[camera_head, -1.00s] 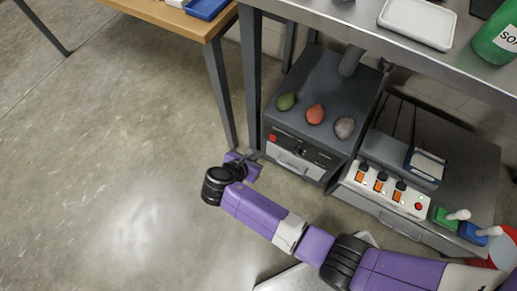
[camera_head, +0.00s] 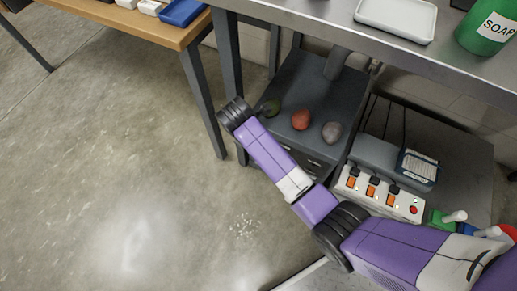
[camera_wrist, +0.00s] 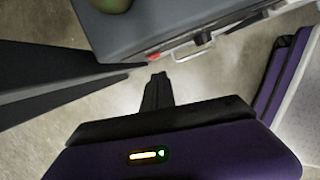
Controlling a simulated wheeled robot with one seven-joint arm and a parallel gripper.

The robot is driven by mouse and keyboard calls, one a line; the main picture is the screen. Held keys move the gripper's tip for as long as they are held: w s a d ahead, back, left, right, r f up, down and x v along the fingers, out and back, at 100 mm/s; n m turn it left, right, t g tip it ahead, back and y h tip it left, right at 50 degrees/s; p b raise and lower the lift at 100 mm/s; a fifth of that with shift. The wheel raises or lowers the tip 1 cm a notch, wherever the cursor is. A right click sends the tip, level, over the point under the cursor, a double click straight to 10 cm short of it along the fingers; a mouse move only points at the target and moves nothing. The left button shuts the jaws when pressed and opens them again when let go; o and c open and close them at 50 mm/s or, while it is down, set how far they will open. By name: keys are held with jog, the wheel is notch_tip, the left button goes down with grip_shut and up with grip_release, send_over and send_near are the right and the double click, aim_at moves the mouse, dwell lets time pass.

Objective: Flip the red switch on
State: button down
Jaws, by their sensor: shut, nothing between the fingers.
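A small red switch (camera_wrist: 154,58) shows at the lower front edge of the dark grey cabinet (camera_wrist: 130,28) in the wrist view. In the head view my arm hides it, while the cabinet (camera_head: 305,80) shows behind the arm. My gripper (camera_wrist: 157,78) is shut and empty, its fingertips just short of the red switch in the wrist picture. I cannot tell whether they touch it. The gripper is hidden behind my arm in the head view. The switch's position is too small to read.
A power strip (camera_head: 383,196) with orange switches and a red round button (camera_head: 413,210) lies right of the cabinet. A metal handle (camera_wrist: 190,44) is beside the switch. Table legs (camera_head: 203,105) stand left.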

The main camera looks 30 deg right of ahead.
jog(key=shift+s+a+r+n+g+y, duration=0.1)
jog(key=shift+s+a+n+g+y, duration=0.15)
jog(key=shift+a+n+y, duration=0.3)
jog(key=shift+s+a+n+g+y, duration=0.15)
jog(key=shift+s+a+n+y, duration=0.15)
jog(key=shift+a, duration=0.3)
jog(key=w+d+f+b, duration=0.2)
jog(key=d+f+b, duration=0.2)
jog(key=f, duration=0.6)
jog(key=b, duration=0.2)
jog(key=shift+w+d+f+b, duration=0.15)
jog(key=shift+w+f+b, duration=0.05)
jog(key=shift+w+b, duration=0.2)
jog(key=shift+p, duration=0.3)
